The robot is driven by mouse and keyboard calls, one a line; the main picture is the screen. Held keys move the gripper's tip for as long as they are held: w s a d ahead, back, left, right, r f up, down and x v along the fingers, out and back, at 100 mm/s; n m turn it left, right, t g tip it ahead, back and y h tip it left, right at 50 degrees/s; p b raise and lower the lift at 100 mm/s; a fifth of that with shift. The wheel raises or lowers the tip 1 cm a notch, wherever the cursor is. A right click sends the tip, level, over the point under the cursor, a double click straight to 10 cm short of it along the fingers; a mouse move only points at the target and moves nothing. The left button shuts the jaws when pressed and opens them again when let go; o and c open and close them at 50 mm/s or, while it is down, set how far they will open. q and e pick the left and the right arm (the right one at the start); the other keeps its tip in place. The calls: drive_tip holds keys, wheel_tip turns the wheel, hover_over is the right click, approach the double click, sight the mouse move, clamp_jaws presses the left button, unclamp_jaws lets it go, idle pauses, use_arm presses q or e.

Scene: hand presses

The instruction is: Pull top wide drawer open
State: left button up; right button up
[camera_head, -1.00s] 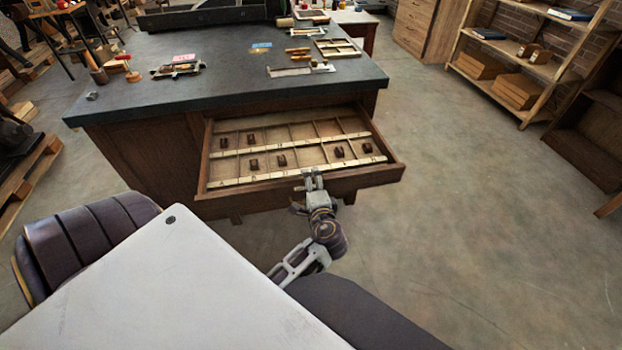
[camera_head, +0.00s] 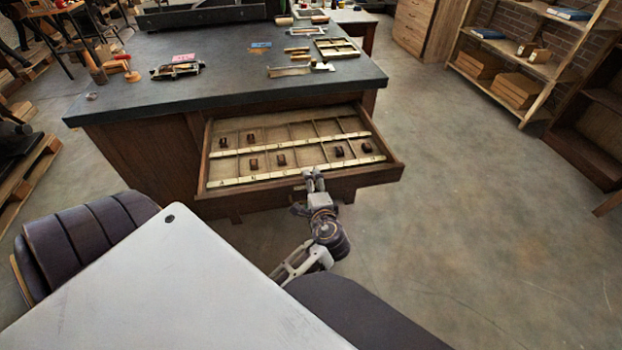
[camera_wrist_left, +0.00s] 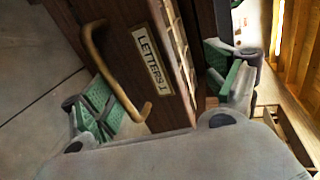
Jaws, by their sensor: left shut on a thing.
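The top wide drawer (camera_head: 376,180) of the dark-topped desk stands open, pulled out well beyond the desk front. Its compartments show, with several small dark blocks inside. My left gripper (camera_head: 313,180) is at the middle of the drawer's front edge. In the left wrist view, the fingers (camera_wrist_left: 165,95) with green pads lie on either side of the drawer front, which bears a brass handle (camera_wrist_left: 101,62) and a "LETTERS 1" label (camera_wrist_left: 151,61). The handle is on the outer finger's side. Exact contact of the pads is hard to see. My right gripper is not in view.
The desk top (camera_head: 225,87) carries tools, a small tray (camera_head: 338,47) and type pieces. A wooden shelf (camera_head: 520,60) stands at the back right. The floor (camera_head: 470,210) right of the drawer is clear.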

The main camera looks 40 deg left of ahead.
use_arm(q)
drive_tip(key=shift+s+d+r+p, duration=0.15)
drive_tip(key=shift+s+d+r, duration=0.15)
drive_tip(key=shift+d+r, duration=0.25)
drive_tip(key=shift+s+d+r+p, duration=0.15)
drive_tip(key=shift+s+d+r, duration=0.15)
drive_tip(key=shift+r, duration=0.35)
drive_tip(key=shift+c, duration=1.2)
drive_tip(key=shift+v, duration=0.75)
drive_tip(key=c, duration=0.9)
drive_tip(key=shift+s+d+f, duration=0.15)
drive_tip(key=shift+s+f, duration=0.05)
drive_tip(key=shift+s, duration=0.05)
